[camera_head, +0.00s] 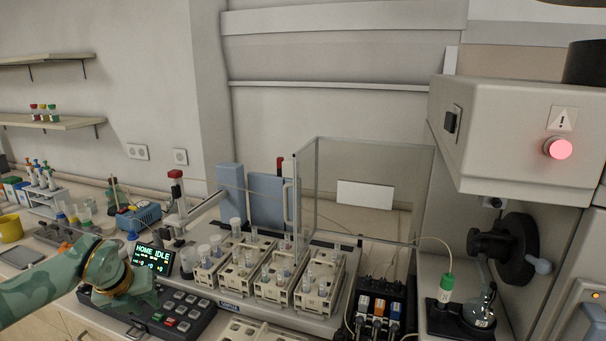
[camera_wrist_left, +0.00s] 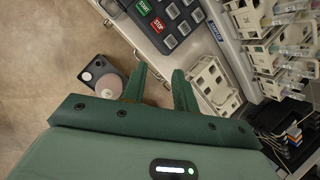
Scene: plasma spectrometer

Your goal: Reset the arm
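The control panel (camera_head: 190,312) lies at the bench's front edge, with grey keys and coloured ones. In the left wrist view, a green START key (camera_wrist_left: 143,8) and a red STOP key (camera_wrist_left: 157,25) show. The screen (camera_head: 152,260) behind the panel reads "HOME IDLE". The sampler arm (camera_head: 178,200), a post with a red top, stands behind the racks at the left. My left gripper (camera_head: 132,300) is over the panel's left part, partly covering it. In the left wrist view its green fingers (camera_wrist_left: 158,85) are apart with nothing between them. Contact with the panel cannot be told.
Several vial racks (camera_head: 280,280) fill the middle tray. A large housing with a lit red button (camera_head: 558,148) overhangs the right side.

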